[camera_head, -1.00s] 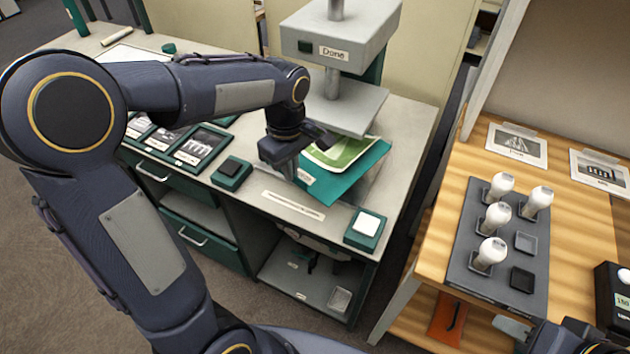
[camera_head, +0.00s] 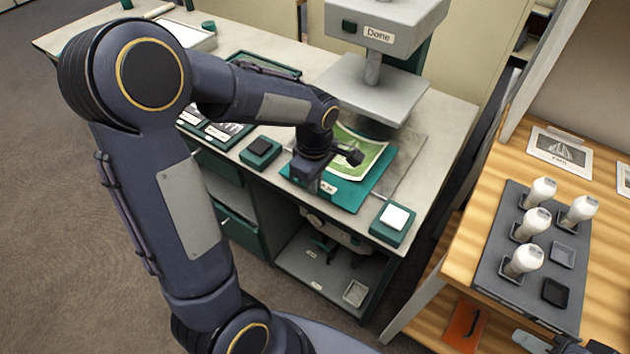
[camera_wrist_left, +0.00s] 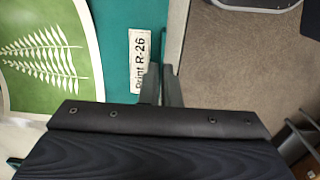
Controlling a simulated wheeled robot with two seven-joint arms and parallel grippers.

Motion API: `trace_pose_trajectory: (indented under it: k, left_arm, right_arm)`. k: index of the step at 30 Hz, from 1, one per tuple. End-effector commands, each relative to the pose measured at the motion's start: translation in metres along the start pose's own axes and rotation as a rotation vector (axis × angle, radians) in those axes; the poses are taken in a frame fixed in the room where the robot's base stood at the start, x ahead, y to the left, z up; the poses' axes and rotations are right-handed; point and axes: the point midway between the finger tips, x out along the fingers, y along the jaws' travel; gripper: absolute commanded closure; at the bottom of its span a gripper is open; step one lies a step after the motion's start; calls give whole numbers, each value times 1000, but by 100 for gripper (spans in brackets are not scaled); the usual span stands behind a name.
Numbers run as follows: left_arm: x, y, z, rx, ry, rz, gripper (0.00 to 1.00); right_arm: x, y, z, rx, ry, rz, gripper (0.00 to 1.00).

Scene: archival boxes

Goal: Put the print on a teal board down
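The print (camera_head: 362,158), green with pale fern fronds, lies on a teal board (camera_head: 350,193) at the bench's front, beside the press. The print also shows in the left wrist view (camera_wrist_left: 45,55), on the teal board (camera_wrist_left: 112,42) with its "Print R-26" label (camera_wrist_left: 140,60). My left gripper (camera_wrist_left: 161,85) is at the board's labelled edge, its fingers close together and apparently shut on that edge. In the head view this gripper (camera_head: 318,185) covers part of the label. The board looks nearly flat; I cannot tell whether it touches the bench. My right gripper (camera_head: 562,344) barely shows.
The press (camera_head: 380,95), marked "Done", stands behind the board. A teal block with a white top (camera_head: 392,218) is close at its right front; a dark-topped block (camera_head: 260,151) is to its left. A side table (camera_head: 465,255) holds several white-topped stamps (camera_head: 522,260).

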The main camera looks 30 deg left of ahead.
Motion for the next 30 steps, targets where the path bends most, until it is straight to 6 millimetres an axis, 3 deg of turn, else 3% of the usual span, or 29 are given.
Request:
trace_pose_trajectory:
  k: [8, 14, 23, 26, 30]
  left_arm:
    - [3, 0, 0, 0, 0, 1, 100]
    - [2, 0, 0, 0, 0, 1, 75]
    - [0, 0, 0, 0, 0, 1, 75]
    - [-8, 1, 0, 0, 0, 3, 75]
    - [-33, 1, 0, -1, 0, 6, 75]
  right_arm:
    - [3, 1, 1, 0, 0, 0, 64]
    - [2, 1, 1, 0, 0, 0, 64]
    - [0, 0, 0, 0, 0, 0, 64]
    - [-2, -1, -1, 0, 0, 0, 64]
    - [-6, -3, -3, 0, 0, 0, 64]
